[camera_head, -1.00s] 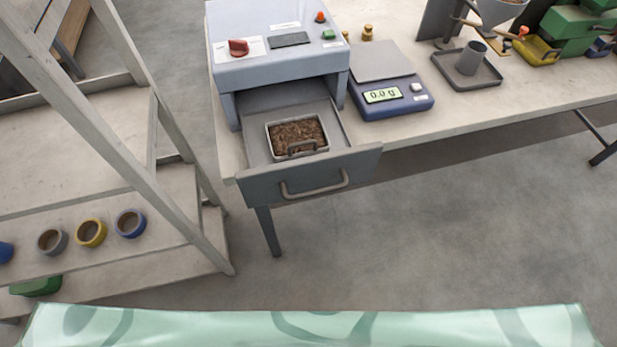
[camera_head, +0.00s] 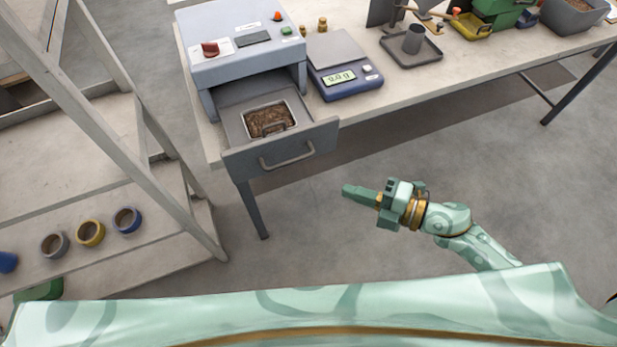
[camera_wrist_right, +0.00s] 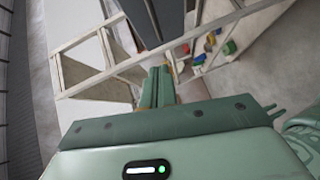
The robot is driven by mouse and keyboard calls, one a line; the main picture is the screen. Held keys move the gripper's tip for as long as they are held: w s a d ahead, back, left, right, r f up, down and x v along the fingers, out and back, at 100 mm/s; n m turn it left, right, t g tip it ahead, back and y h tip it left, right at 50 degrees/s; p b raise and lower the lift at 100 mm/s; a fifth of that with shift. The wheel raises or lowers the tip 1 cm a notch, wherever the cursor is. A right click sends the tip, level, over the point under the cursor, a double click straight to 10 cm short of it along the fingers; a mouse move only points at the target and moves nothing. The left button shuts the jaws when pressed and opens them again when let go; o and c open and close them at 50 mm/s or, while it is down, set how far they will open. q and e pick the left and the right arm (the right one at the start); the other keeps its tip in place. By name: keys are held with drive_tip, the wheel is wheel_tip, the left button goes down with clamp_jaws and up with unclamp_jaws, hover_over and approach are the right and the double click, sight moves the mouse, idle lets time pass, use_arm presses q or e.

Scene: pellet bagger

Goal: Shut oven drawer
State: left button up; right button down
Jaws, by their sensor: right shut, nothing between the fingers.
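The grey oven (camera_head: 238,50) stands on the bench with its drawer (camera_head: 280,150) pulled out toward me. The drawer has a curved bar handle (camera_head: 287,157) on its front. A small tray of brown pellets (camera_head: 269,121) with a wire handle sits inside the drawer. My right gripper (camera_head: 347,191) is shut and empty, in front of and to the right of the drawer front, apart from it. Its shut fingers also show in the right wrist view (camera_wrist_right: 158,88). My left gripper is not in view.
A blue scale (camera_head: 345,82) stands right of the oven, with a dark tray (camera_head: 411,48) holding a cup beyond it. A pale shelf rack (camera_head: 120,190) with several tape-like rings stands at left. The floor before the bench is clear.

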approach(286, 165)
drive_tip(key=a, duration=0.4)
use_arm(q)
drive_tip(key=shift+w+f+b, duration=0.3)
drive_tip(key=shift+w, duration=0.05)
use_arm(e)
drive_tip(key=shift+w+a+f+n+g, duration=0.15)
drive_tip(key=shift+w+a, duration=0.05)
drive_tip(key=shift+w, duration=0.3)
drive_tip(key=shift+w+a+f+n+g, duration=0.1)
drive_tip(key=shift+w+a+f, duration=0.1)
drive_tip(key=shift+w, duration=0.25)
drive_tip(key=shift+w+a+f+n+g, duration=0.1)
drive_tip(key=shift+w+a+n+g, duration=0.1)
drive_tip(key=shift+w, duration=0.3)
drive_tip(key=shift+w, duration=0.1)
